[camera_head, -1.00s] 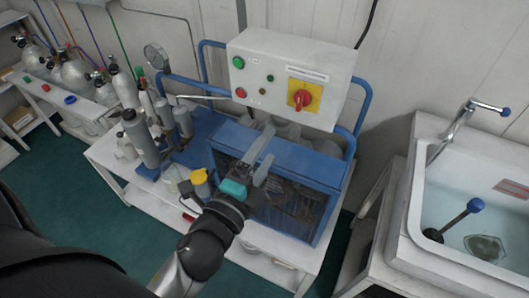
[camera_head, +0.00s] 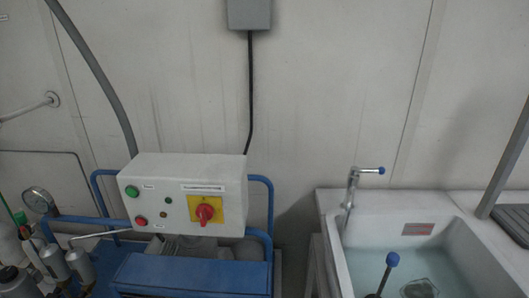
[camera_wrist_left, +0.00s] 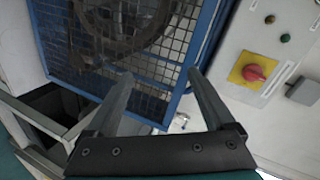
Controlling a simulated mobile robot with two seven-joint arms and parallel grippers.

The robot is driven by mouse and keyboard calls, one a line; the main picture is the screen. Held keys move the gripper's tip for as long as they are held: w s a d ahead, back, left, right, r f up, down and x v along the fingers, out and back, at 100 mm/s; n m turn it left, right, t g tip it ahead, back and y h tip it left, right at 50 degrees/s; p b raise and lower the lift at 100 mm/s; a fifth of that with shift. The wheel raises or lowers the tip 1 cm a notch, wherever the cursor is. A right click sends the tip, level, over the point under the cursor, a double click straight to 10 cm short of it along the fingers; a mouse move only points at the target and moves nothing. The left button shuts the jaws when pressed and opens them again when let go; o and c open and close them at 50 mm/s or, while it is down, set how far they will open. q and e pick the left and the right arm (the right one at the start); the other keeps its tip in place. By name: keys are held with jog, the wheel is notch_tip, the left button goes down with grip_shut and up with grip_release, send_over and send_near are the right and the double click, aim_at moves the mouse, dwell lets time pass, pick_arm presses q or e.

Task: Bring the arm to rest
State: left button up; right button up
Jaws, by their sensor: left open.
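My left gripper (camera_wrist_left: 160,78) shows in the left wrist view with its two fingers apart and nothing between them. It is in front of the blue compressor frame with its wire mesh guard (camera_wrist_left: 150,45). I cannot tell the exact gap to the mesh. In the head view neither arm nor gripper shows. The white control box (camera_head: 182,170) stands on the blue frame there, with a red rotary switch (camera_head: 205,213) on a yellow plate. The same switch shows at the right of the left wrist view (camera_wrist_left: 254,73).
A white sink (camera_head: 330,222) with a blue-handled tap (camera_head: 352,190) stands to the right. A pressure gauge (camera_head: 38,200) and cylinders (camera_head: 78,264) are at the lower left. A grey wall box (camera_head: 249,13) hangs above.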

pick_arm(q)
jog(key=s+f+n+g+b, duration=0.1)
jog(key=s+f+n+g, duration=0.3)
jog(key=f, duration=0.8)
jog(key=s+f+n+g, duration=0.2)
jog(key=s+f, duration=0.5)
jog(key=f, duration=0.5)
jog(key=s+a+f+n+g, duration=0.2)
jog(key=s+f, duration=0.4)
jog(key=s, duration=0.4)
jog(key=s+a+f+n+g+b, duration=0.1)
jog(key=s+f+n+g, duration=0.3)
jog(key=s+f, duration=0.3)
jog(key=s+g, duration=0.1)
jog(key=s, duration=0.2)
jog(key=shift+a+f+y, duration=0.15)
jog(key=shift+a+y, duration=0.2)
jog(key=shift+y, duration=0.05)
